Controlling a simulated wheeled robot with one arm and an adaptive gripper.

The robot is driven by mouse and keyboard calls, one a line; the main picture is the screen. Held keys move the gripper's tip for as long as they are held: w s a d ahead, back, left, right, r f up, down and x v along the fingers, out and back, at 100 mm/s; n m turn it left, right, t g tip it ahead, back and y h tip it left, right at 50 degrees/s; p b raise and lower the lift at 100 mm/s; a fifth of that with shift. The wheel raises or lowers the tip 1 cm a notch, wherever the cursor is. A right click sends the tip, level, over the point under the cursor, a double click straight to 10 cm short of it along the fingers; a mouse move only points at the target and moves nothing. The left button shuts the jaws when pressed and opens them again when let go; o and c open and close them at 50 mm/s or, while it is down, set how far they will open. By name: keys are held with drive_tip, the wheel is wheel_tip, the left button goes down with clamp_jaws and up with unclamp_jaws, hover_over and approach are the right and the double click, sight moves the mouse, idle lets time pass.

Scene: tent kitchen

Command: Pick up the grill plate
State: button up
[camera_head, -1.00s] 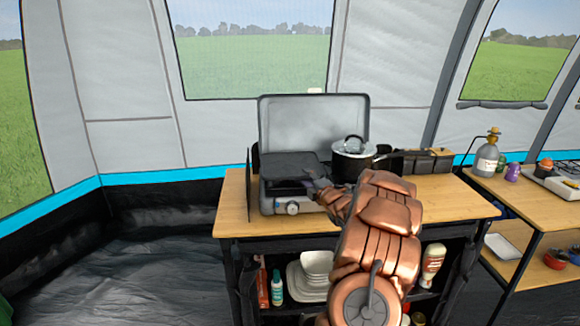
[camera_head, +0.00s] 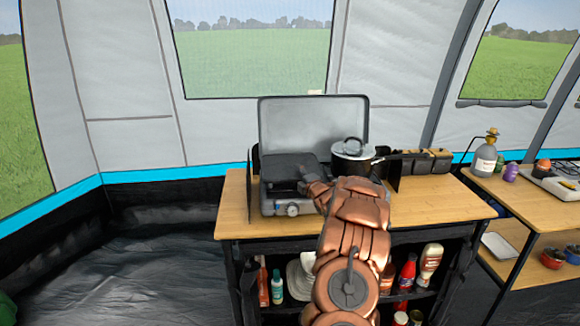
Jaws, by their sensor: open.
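The grill plate (camera_head: 290,166) is a dark, flat, ridged slab on the left side of the camping stove (camera_head: 293,209), below its raised grey lid. My gripper (camera_head: 304,182) is at the front right edge of the grill plate, small and dark in the picture. It is open, and my copper-coloured arm reaches up to it from below. The arm hides part of the stove's front and right side. I cannot tell whether the fingers touch the plate or sit around its edge.
A lidded pot (camera_head: 352,160) stands close to the right on the stove. Dark windscreen panels flank the stove. The wooden table top (camera_head: 440,203) is clear at the right front. A side table with a gas bottle (camera_head: 485,158) stands at right. Bottles and dishes fill the shelf below.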

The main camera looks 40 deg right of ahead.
clamp_jaws()
idle(0.3)
idle(0.5)
